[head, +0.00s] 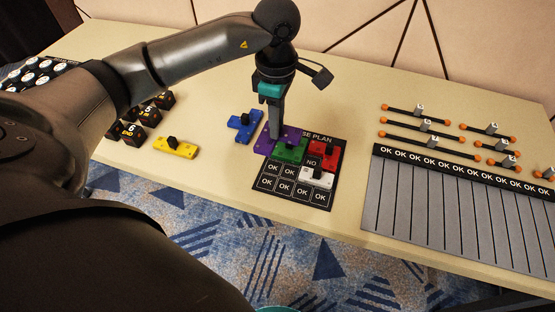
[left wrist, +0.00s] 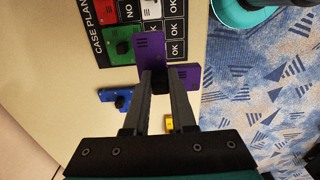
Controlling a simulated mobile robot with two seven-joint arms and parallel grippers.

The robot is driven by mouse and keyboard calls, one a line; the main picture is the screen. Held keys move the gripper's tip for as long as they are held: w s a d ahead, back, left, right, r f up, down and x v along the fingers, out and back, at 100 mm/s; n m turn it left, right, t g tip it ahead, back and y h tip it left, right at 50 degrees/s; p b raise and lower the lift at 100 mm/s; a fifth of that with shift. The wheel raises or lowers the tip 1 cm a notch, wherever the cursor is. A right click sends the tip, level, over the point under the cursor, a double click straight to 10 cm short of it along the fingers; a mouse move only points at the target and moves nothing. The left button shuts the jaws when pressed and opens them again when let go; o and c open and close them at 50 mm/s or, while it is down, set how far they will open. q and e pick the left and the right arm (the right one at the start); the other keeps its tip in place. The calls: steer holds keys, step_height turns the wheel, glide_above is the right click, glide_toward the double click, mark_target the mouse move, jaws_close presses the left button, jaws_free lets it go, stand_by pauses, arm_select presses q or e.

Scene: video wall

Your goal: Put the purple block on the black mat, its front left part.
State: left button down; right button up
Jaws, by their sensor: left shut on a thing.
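The purple block (head: 265,140) is a flat, angular piece with a black knob. My left gripper (head: 276,134) is shut on its knob and partly hides it in the head view. In the left wrist view the fingers (left wrist: 160,82) hold the purple block (left wrist: 150,52) over the left edge of the black mat (head: 262,184), covering part of its left cells. The block looks raised; the exact gap is unclear. On the mat are a green block (head: 290,151), a red block (head: 325,154) and a white block (head: 317,178). My right gripper is out of view.
A blue block (head: 243,126) and a yellow block (head: 177,147) lie left of the mat. Black numbered cubes (head: 133,134) stand farther left. Orange-ended bars (head: 427,126) and a grey slotted board (head: 440,206) lie right. The mat's front cells show bare.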

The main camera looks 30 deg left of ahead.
arm_select(q)
step_height(320, 180, down, 9)
steer(key=shift+f+b, duration=0.2)
steer(key=shift+b, duration=0.5)
steer(key=shift+f+b, duration=0.45)
steer(key=shift+f, duration=1.55)
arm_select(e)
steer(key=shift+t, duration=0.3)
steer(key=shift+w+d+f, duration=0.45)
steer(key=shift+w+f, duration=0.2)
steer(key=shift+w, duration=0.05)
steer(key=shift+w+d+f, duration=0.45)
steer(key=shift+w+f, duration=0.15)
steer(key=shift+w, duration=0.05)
arm_select(q)
steer(key=shift+f, duration=0.1)
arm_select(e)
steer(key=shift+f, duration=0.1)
arm_select(q)
steer(key=c, duration=0.7)
jaws_free()
steer(key=shift+c, duration=0.2)
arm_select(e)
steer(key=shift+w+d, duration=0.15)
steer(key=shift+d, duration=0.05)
